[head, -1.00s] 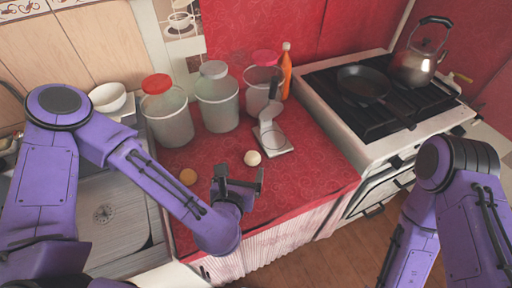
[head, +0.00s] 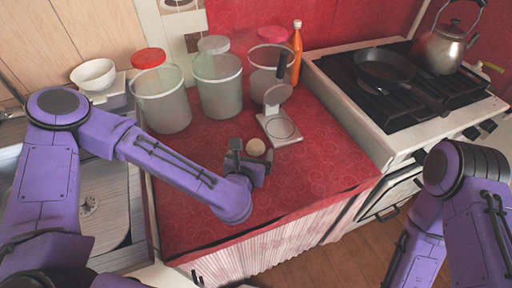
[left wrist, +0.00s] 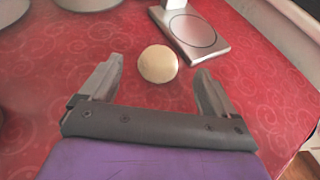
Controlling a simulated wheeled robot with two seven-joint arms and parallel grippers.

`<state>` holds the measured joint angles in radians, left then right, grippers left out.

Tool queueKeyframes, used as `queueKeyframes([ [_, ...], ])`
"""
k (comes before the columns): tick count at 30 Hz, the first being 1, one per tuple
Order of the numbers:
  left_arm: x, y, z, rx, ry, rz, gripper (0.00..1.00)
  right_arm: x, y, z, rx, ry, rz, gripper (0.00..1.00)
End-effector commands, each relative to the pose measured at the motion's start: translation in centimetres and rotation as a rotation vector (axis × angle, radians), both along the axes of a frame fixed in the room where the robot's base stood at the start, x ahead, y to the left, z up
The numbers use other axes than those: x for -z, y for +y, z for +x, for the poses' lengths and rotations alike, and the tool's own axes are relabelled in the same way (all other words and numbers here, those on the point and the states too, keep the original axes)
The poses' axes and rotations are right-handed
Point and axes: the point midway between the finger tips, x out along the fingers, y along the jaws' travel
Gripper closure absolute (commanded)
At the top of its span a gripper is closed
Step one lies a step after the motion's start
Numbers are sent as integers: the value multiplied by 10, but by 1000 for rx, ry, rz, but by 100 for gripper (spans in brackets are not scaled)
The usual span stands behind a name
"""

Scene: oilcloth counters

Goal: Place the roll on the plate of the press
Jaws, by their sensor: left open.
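The roll (head: 255,147) is a small, pale, round ball on the red counter. In the left wrist view the roll (left wrist: 158,64) lies ahead of and between the fingertips, with gaps on both sides. My left gripper (head: 251,154) is open and empty, low over the counter at the near side of the roll; its fingers also show in the left wrist view (left wrist: 159,77). The press (head: 282,128) stands just beyond the roll, with a ringed flat plate (left wrist: 192,30) and a raised round upper part. My right gripper is out of view; only my right arm shows.
Several clear canisters, one being the red-lidded canister (head: 160,97), and an orange bottle (head: 297,52) stand behind. The stove (head: 402,110) with pan (head: 384,66) and kettle (head: 445,48) is right. A white bowl (head: 93,74) is left. The counter's front right is clear.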

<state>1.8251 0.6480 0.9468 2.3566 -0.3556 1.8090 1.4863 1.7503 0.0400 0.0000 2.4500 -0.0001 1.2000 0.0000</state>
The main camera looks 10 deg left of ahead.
Motion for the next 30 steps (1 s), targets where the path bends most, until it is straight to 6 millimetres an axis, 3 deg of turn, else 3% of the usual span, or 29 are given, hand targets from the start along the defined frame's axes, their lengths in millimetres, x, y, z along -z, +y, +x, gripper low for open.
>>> queueKeyframes([
  [6, 16, 0, 32, -3, 1, 1, 10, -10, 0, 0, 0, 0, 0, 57],
  [14, 18, 0, 36, -1, 0, 1, 10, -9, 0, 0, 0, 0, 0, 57],
  [19, 18, 0, 36, -1, 0, 1, 66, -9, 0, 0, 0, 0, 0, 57],
  [23, 18, 0, 36, -1, 0, 1, 74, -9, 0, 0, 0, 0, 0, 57],
  [30, 13, 0, 36, -1, -1, 0, 74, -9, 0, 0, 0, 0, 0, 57],
])
